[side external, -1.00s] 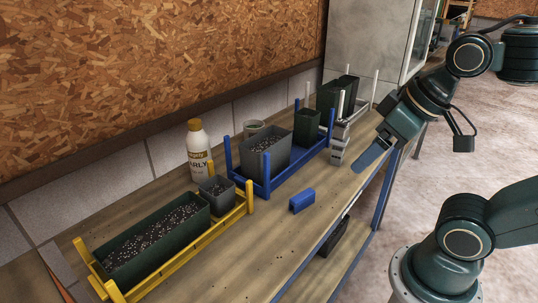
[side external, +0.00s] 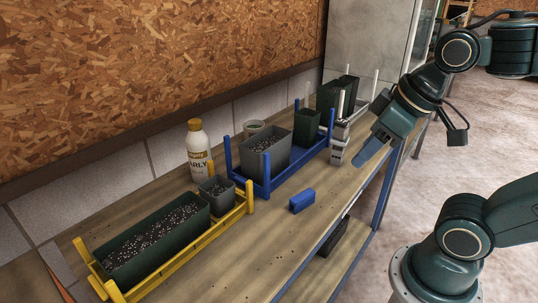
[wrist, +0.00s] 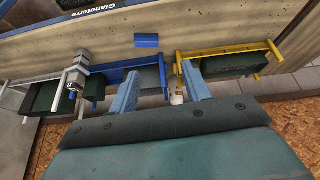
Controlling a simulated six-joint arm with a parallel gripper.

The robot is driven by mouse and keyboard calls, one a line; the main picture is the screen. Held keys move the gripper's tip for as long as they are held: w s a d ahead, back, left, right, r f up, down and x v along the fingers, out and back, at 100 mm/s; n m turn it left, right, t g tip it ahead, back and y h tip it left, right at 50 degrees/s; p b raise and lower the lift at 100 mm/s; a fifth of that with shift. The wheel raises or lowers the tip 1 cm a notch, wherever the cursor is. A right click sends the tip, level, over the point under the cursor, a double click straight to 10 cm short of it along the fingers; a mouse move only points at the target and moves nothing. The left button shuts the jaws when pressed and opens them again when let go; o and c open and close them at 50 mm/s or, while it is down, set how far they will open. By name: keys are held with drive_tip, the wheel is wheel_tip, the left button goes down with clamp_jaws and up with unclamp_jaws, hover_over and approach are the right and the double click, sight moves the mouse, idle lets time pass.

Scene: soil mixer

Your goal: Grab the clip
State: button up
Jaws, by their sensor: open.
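A small blue block (side external: 302,201), the likeliest match for the clip, lies on the bare wooden bench near its front edge. It also shows in the wrist view (wrist: 147,40), beyond and between the two light-blue fingers. My gripper (side external: 358,162) is above the bench's front edge, to the right of and apart from the block. In the wrist view my gripper (wrist: 160,80) has its fingers spread wide with nothing held between them. The side view shows the fingers nearly in line, so one mostly hides the other.
A yellow rack (side external: 182,254) with soil-filled pots stands at left. A blue rack (side external: 266,192) with a grey pot (side external: 262,157) is behind the block. Grey metal pieces (side external: 338,150) are at its right. A white bottle (side external: 198,150) stands behind. Bench around the block is clear.

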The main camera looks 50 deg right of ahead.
drive_tip(key=w, duration=0.1)
drive_tip(key=n+g+y, duration=0.4)
drive_tip(key=n, duration=1)
hover_over(303, 194)
drive_tip(key=s+d, duration=0.1)
drive_tip(key=d, duration=0.4)
wheel_tip(303, 194, down, 10)
drive_tip(key=shift+a, duration=0.15)
drive_tip(key=shift+f, duration=0.15)
drive_tip(key=shift+s+x, duration=0.1)
drive_tip(key=shift+x, duration=3.3)
drive_tip(key=shift+s+x, duration=0.15)
drive_tip(key=shift+x, duration=3.3)
drive_tip(key=shift+a, duration=0.15)
clamp_jaws()
